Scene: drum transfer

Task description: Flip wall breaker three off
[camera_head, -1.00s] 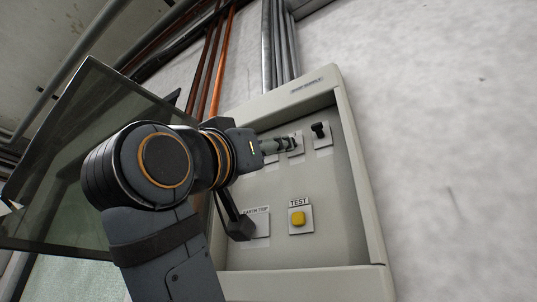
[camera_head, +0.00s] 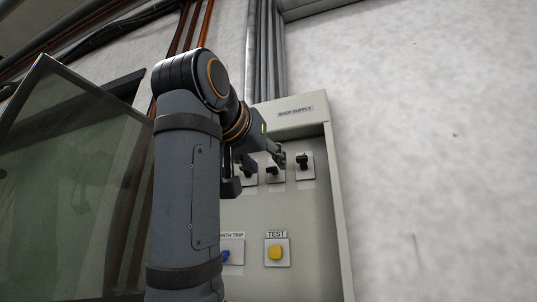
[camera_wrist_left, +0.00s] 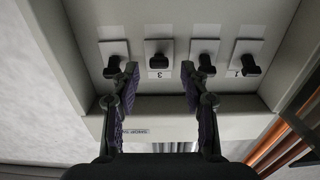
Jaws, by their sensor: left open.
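Breaker three is a black lever on a pale plate marked 3 (camera_wrist_left: 158,62), seen upside down in the left wrist view. It also shows in the head view (camera_head: 271,171), in the row of breakers inside the open wall panel. My left gripper (camera_wrist_left: 158,72) is open, with one purple-padded finger on each side of breaker three's lever in the picture. Whether the fingers touch it cannot be told. In the head view my left gripper (camera_head: 278,156) is at the breaker row, partly hidden by my own arm. My right gripper is not in view.
Breaker four (camera_wrist_left: 113,66) and breaker two (camera_wrist_left: 206,65) sit close outside the fingers; breaker one (camera_wrist_left: 250,65) is farther right. Below the row are a yellow TEST button (camera_head: 277,252) and a blue earth trip control (camera_head: 226,257). An open glass door (camera_head: 75,190) stands left.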

